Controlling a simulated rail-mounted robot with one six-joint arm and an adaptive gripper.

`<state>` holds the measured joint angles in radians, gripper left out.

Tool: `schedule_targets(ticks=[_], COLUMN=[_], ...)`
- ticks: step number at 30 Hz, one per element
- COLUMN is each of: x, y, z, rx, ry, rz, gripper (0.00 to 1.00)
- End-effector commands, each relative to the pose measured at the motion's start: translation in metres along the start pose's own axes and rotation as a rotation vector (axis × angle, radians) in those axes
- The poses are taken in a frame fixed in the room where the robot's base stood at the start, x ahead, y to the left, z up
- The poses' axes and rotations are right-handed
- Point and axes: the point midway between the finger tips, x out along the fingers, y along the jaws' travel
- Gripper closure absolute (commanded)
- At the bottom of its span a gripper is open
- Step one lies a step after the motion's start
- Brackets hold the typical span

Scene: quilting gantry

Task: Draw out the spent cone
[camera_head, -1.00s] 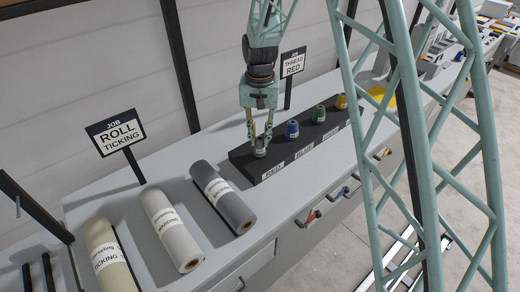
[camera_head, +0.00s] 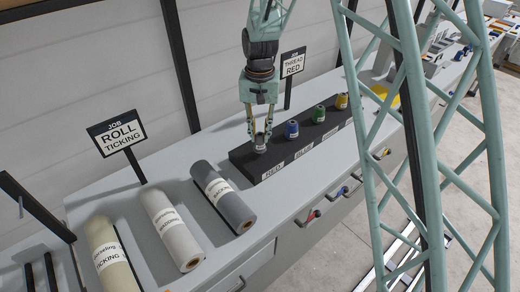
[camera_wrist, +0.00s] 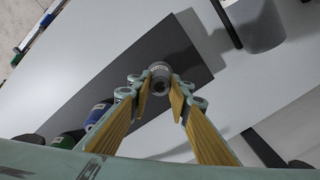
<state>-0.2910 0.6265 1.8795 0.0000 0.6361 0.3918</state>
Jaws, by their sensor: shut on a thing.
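The spent cone is a small grey cone (camera_wrist: 160,78) with a pale label. It sits between the fingertips of my gripper (camera_wrist: 164,90) in the wrist view. In the head view my gripper (camera_head: 260,138) points down and is shut on the cone (camera_head: 260,148), at the near left end of a dark rack (camera_head: 248,164). The cone is upright. I cannot tell how far its base is from the rack; the peg or seat beneath it is hidden.
Blue (camera_head: 291,129), green (camera_head: 318,114) and yellow (camera_head: 341,101) cones stand along the rack to the right. A grey roll (camera_head: 225,199) lies at the left, beside paler rolls. A sign reading THREAD RED (camera_head: 293,63) stands behind. Bare table lies between the rolls and rack.

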Motion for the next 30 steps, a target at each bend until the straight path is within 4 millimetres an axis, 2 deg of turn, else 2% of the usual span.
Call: schedule_targets(ticks=[30], x=[-0.022], y=[0.0], z=[0.0], rx=[0.0], ry=[0.001], rz=[-0.001], gripper=[0.95])
